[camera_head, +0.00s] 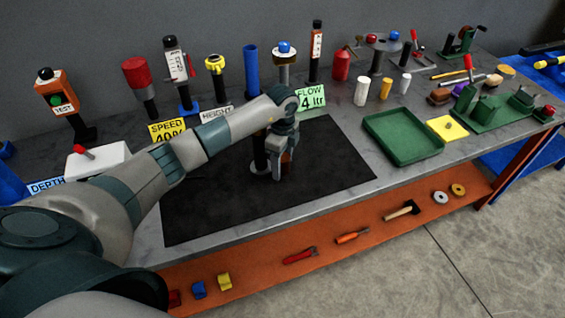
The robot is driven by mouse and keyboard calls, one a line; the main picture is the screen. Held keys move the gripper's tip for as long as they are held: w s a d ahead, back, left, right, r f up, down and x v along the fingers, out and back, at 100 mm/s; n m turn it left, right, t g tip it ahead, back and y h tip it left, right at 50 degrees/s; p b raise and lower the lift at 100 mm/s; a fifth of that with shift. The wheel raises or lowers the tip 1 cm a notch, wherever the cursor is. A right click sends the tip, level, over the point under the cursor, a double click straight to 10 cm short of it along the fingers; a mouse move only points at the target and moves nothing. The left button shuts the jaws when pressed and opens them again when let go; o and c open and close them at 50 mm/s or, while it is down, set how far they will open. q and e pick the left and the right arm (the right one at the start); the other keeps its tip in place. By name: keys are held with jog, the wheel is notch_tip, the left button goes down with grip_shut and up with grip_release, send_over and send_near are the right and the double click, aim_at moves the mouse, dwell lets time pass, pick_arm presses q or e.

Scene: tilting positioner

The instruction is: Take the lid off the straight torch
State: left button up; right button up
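My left arm reaches in from the left, and my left gripper (282,168) points down over the black mat (210,205). A dark upright cylinder (260,152) stands on the mat right beside the gripper, on its left, partly covered by my arm and wrist. I cannot tell whether this is the straight torch, and no lid can be made out on it. A small brownish patch shows at the fingers. It is too small and too covered to tell whether they are open or shut on something. My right gripper is not in view.
A green tray (403,136) and a yellow pad (447,128) lie right of the mat. Stands and gauges line the back, including a blue tube (251,70) and a FLOW sign (311,97). An orange lower shelf (330,245) holds tools. The mat's front and right are clear.

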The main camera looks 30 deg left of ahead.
aim_at(283, 157)
pick_arm(q)
jog(key=shift+r, duration=0.65)
notch_tip(283, 157, up, 10)
jog(key=b, duration=0.4)
jog(key=shift+r, duration=0.55)
jog(key=shift+f, duration=0.1)
